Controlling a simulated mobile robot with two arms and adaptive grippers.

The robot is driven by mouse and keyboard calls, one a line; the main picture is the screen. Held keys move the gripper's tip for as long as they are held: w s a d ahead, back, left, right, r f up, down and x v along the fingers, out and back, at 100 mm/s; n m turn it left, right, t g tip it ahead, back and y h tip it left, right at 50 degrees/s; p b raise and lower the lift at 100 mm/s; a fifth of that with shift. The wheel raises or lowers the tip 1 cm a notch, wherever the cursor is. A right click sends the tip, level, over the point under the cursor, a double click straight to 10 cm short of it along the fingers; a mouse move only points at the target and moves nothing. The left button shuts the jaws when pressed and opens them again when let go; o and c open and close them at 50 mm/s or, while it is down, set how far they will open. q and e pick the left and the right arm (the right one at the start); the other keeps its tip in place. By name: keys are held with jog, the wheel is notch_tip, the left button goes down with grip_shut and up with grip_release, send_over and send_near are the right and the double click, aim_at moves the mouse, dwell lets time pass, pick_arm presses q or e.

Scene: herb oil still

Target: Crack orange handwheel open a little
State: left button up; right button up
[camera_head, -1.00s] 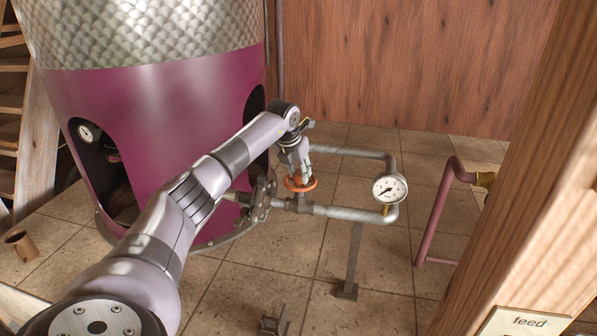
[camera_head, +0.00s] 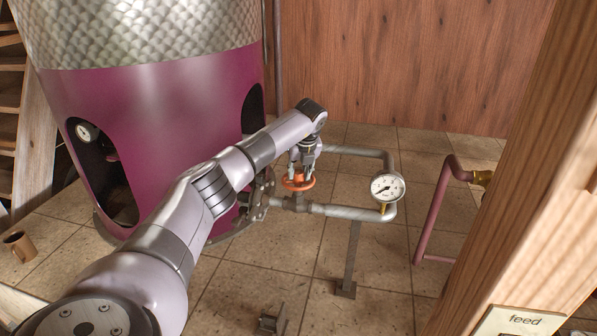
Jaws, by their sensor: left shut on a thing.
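The orange handwheel (camera_head: 298,184) sits on a valve on the grey pipe, in front of the large magenta tank. My left arm reaches across from the lower left. My left gripper (camera_head: 303,176) points down from above and is shut on the handwheel's rim. Its fingers hide part of the wheel's far side. The valve stem below the wheel is partly visible. My right gripper is not in view.
A round pressure gauge (camera_head: 387,187) stands on the pipe loop right of the valve. A pink pipe (camera_head: 436,211) rises farther right. A wooden post (camera_head: 535,150) with a "feed" label (camera_head: 520,322) fills the right side.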

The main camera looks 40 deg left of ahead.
pick_arm(q)
jog(key=shift+r+n, duration=0.1)
jog(key=shift+n, duration=0.5)
jog(key=o, duration=1.2)
jog(key=shift+c, duration=0.2)
jog(key=v, duration=1.1)
jog(key=shift+d+r, duration=0.3)
jog(key=shift+r, duration=0.05)
jog(key=shift+w, duration=0.15)
